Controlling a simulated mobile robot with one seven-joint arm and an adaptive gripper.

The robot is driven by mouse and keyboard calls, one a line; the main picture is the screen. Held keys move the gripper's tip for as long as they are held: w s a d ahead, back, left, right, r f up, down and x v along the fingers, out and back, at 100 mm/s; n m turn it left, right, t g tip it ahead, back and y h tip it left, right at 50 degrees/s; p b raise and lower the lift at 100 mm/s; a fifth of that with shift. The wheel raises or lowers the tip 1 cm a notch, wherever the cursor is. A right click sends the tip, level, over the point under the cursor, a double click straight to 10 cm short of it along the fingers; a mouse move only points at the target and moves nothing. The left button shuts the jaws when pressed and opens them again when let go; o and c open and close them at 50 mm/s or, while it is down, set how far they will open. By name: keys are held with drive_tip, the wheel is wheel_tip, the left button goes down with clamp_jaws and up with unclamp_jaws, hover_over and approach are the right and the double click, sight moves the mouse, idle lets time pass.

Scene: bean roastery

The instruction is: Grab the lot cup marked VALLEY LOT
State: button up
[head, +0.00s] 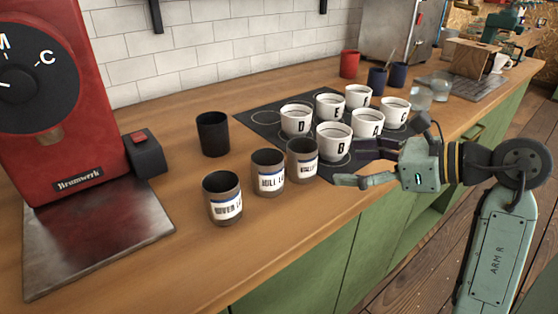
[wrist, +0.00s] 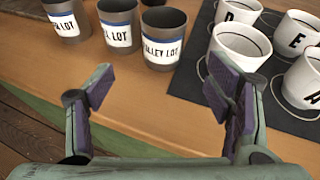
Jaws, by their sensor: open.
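The VALLEY LOT cup (head: 302,161) is a dark grey cup with a white and blue label, upright on the wooden counter. It is the rightmost of three labelled cups in the head view, and its label reads "LLEY LOT" in the wrist view (wrist: 163,42). The cup marked HILL LOT (head: 268,172) stands just left of it, and the RIVER LOT cup (head: 222,198) is further left. My gripper (head: 352,164) is open and empty, to the right of the VALLEY LOT cup. In the wrist view the open fingers (wrist: 166,90) show below the cup, apart from it.
White lettered cups, with B (head: 334,143) nearest, stand on a dark mat (head: 262,117) behind and beside my gripper. A plain black cup (head: 212,134) stands behind the labelled cups. A red grinder (head: 70,120) is at left. The counter's front edge is close by.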

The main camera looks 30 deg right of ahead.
sight(316, 164)
drive_tip(key=shift+s+d+f, duration=0.2)
drive_tip(key=shift+w+a+f, duration=0.1)
drive_tip(key=shift+w+f, duration=0.05)
drive_tip(key=shift+w, duration=0.1)
drive_tip(key=p+x, duration=0.3)
drive_tip(key=x, duration=0.6)
drive_tip(key=shift+w+p, duration=0.1)
drive_tip(key=shift+p, duration=0.25)
drive_tip(key=shift+w+f, duration=0.1)
drive_tip(key=shift+w, duration=0.25)
drive_tip(key=c, duration=1.3)
